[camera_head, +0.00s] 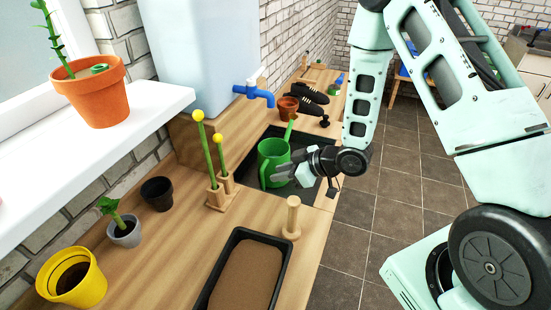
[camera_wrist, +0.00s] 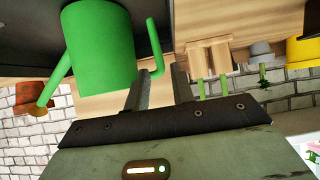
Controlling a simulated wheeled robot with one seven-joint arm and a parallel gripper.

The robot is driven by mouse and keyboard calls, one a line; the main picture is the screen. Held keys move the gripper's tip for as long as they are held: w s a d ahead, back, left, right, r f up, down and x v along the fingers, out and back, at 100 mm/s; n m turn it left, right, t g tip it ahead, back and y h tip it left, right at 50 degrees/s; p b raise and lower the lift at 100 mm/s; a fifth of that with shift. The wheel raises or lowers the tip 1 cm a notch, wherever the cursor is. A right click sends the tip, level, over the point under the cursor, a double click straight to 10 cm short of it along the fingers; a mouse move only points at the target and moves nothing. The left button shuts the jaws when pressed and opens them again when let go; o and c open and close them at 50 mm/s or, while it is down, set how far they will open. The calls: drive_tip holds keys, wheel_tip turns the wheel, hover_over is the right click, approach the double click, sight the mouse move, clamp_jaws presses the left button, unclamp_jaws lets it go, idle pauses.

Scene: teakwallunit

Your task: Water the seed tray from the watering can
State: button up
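The green watering can (camera_head: 271,158) stands in the dark sunken tray (camera_head: 246,172) below the blue tap. The seed tray (camera_head: 205,296), a black tray filled with brown soil, lies on the bench at the front. My gripper (camera_head: 284,174) is at the can's right side, near its handle. In the wrist view, which looks upside down, the can (camera_wrist: 98,45) fills the upper left, and its handle (camera_wrist: 154,45) lies just ahead of the gap between my two fingers (camera_wrist: 160,88). The fingers are apart; I cannot tell whether either touches the handle.
A wooden block (camera_head: 222,192) with two yellow-tipped green stakes and a wooden peg (camera_head: 292,218) stand between can and seed tray. Pots line the left: yellow (camera_head: 72,278), grey (camera_head: 125,232), black (camera_head: 158,194). A blue tap (camera_head: 256,94) juts out above the can.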

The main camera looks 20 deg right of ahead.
sight(262, 177)
drive_tip(key=shift+p+x, duration=1.35)
drive_tip(key=shift+x, duration=2.5)
drive_tip(key=shift+d+f, duration=0.1)
clamp_jaws()
